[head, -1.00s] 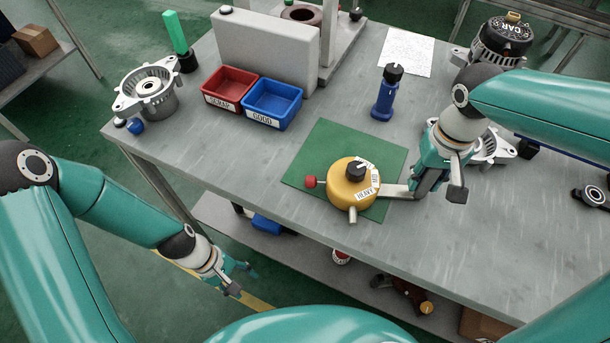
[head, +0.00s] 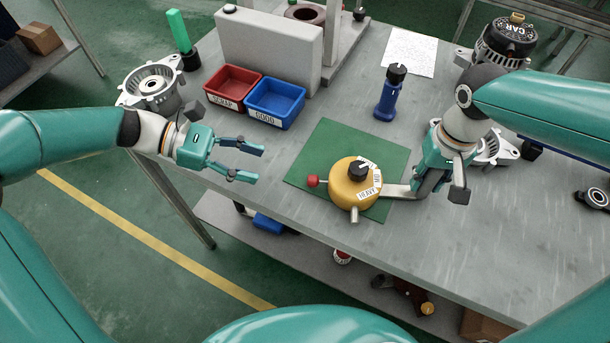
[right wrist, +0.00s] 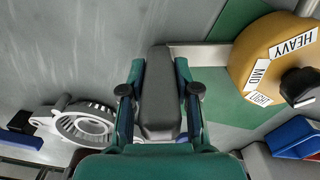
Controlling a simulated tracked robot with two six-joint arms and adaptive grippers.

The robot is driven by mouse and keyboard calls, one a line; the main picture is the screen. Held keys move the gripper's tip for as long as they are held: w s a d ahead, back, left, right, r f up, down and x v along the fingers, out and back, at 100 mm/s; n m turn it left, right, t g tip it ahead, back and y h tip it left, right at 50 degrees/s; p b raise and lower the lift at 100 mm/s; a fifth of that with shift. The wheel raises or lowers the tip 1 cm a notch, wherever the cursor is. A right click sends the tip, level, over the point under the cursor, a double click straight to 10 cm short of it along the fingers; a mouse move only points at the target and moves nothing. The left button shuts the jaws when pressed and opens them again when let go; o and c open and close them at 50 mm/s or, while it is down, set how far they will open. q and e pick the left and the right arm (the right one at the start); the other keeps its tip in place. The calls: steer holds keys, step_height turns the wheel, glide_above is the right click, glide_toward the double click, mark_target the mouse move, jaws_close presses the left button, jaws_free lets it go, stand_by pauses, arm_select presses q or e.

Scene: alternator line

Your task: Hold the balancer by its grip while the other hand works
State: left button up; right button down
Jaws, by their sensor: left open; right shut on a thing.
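The balancer is a yellow drum (head: 350,190) with a black knob, a red-tipped stub and HEAVY and MID labels. It sits on the green mat (head: 318,148), and its flat metal arm runs right to a dark grip. My right gripper (head: 437,180) is shut on this grip. In the right wrist view the grip (right wrist: 160,95) lies between the two fingers, and the yellow drum (right wrist: 262,55) is at the upper right. My left gripper (head: 250,163) is open and empty, left of the mat, apart from the balancer.
A red SCRAP bin (head: 233,85) and a blue GOOD bin (head: 275,101) stand behind my left gripper. A blue tool (head: 390,92) stands upright behind the mat. Alternator housings stand at the left (head: 153,85) and right (head: 492,150). The table's front right is clear.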

mark_target(305, 187)
arm_select(q)
steer(key=x, duration=1.1)
steer(key=shift+d+f, duration=0.2)
steer(key=shift+d, duration=0.05)
jaws_close()
